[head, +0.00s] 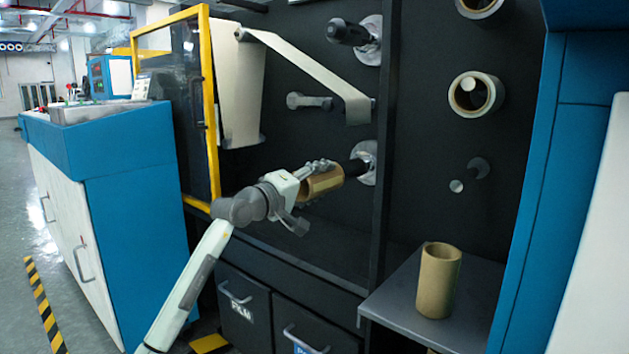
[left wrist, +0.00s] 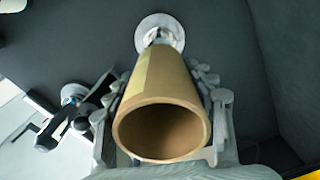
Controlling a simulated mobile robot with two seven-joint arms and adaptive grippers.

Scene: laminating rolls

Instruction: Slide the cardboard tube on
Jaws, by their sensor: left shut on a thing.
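My left gripper (head: 307,185) is shut on a brown cardboard tube (head: 324,182), which it holds level in front of the black machine panel. In the left wrist view the tube (left wrist: 162,110) lies between the fingers (left wrist: 160,95), its open near end facing the camera. The tube's far end is at a dark spindle (head: 354,168) with a round metal flange (head: 367,163). The flange (left wrist: 160,34) also shows behind the tube in the left wrist view. Whether the spindle's tip is inside the tube is hard to tell. My right gripper is out of view.
A second cardboard tube (head: 438,280) stands upright on a grey shelf (head: 405,300) at the right. Another spindle (head: 348,32) is above, with a web of film (head: 305,70) and a roller (head: 309,102) nearby. An open yellow-framed door (head: 209,100) stands left.

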